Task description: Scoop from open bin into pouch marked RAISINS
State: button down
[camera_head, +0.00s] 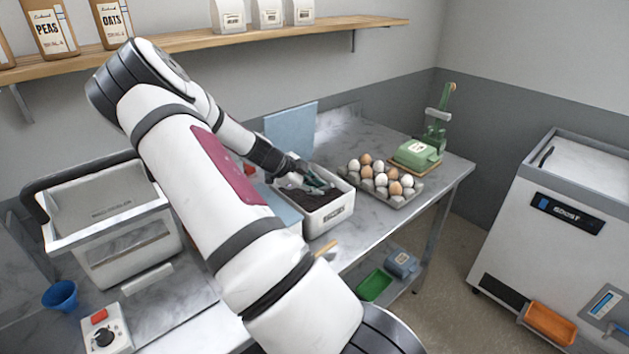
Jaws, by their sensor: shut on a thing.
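A white open bin (317,223) stands on the counter, holding a dark, loose fill (313,200). Its front label is too small to read. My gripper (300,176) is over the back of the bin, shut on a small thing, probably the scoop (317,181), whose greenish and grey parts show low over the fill. I cannot tell whether it touches the fill or carries any. Brown pouches marked PEAS (52,30) and OATS (113,22) stand on the wooden shelf. I see no readable RAISINS mark.
A blue board (291,128) stands behind. A large white container (130,262) and blue cup (60,296) are left. Small white packs (267,14) stand on the shelf.

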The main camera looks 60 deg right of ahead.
notch_tip(320, 180, up, 12)
jog(key=s+m+t+y+p, duration=0.1)
jog(key=s+t+p, duration=0.1)
jog(key=t+p, duration=0.2)
jog(key=p, duration=0.2)
jog(key=shift+s+d+f+m+t+p, duration=0.15)
jog(key=shift+d+m+t+p, duration=0.15)
jog(key=shift+t, duration=0.1)
dwell(0.4)
